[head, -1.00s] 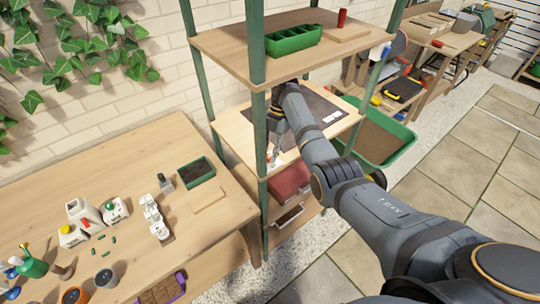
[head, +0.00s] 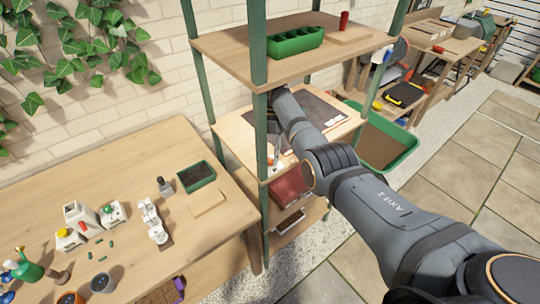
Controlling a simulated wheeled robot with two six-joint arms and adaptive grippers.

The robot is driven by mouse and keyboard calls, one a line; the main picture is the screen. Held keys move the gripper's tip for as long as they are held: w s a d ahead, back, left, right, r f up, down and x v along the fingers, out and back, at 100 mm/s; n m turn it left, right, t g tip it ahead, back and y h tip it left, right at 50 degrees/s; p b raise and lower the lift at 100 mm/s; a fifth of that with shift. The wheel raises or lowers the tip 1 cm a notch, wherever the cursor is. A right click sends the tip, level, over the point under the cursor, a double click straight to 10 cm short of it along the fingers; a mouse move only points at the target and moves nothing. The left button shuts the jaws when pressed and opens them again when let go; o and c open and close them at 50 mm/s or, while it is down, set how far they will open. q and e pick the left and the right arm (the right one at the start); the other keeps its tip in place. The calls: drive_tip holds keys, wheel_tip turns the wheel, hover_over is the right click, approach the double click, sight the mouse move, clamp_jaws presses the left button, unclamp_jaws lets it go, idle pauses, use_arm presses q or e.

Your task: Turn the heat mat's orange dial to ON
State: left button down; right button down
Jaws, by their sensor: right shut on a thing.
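The heat mat (head: 325,108) is a dark grey sheet lying on the middle shelf of the green-posted rack. My right arm reaches in from the lower right over this shelf. My right gripper (head: 274,152) points down at the shelf's front left part, partly behind a green post. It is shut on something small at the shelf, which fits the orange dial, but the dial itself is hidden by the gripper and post. Its ON mark cannot be read. My left gripper is not in view.
The top shelf (head: 225,45) holds a green tray (head: 295,41) and a red cylinder (head: 344,20), close above my arm. A green post (head: 262,140) stands before the gripper. A wooden bench (head: 120,170) with bottles and pots is at left.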

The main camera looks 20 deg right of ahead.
drive_tip(key=shift+w, duration=0.1)
drive_tip(key=c, duration=1.4)
unclamp_jaws()
